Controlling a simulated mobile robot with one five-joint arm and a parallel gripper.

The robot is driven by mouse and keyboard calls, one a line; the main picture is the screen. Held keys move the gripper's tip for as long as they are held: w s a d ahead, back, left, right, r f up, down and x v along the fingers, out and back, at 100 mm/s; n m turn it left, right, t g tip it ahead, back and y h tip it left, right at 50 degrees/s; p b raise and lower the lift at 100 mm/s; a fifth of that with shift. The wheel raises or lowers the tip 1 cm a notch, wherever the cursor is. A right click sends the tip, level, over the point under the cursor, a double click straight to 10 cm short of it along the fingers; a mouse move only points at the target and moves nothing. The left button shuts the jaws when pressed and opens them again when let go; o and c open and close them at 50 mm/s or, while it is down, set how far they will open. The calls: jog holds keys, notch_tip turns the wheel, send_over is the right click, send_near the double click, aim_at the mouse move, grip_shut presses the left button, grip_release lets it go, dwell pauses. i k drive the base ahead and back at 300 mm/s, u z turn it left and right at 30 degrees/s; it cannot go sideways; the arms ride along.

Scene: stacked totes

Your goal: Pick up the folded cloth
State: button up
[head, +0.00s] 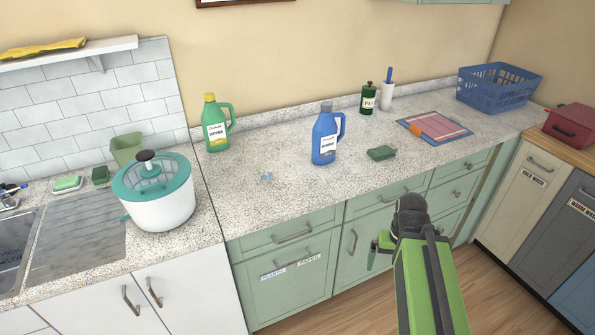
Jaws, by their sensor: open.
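A flat yellow cloth-like item (43,48) lies on the white wall shelf at the upper left; it looks like the folded cloth, though its folds are hard to make out. A small dark green pad (381,153) lies on the counter right of the blue bottle; I cannot tell whether it is cloth or sponge. My gripper (374,254) is open, low in front of the green cabinet doors and below the counter edge. It is far from the yellow item and apart from the green pad. My arm partly hides the gripper.
On the speckled counter (285,208) stand a white pot with teal lid (160,205), a green bottle (216,125) and a blue bottle (325,138). A blue basket (498,88) is at the back right. The sink (75,245) is left. The counter's front middle is mostly clear.

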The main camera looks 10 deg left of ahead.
aim_at(384, 151)
jog(key=u, duration=1.7)
jog(key=k, duration=0.15)
jog(key=u, duration=2.7)
jog(key=k, duration=2.65)
jog(key=z, duration=1.45)
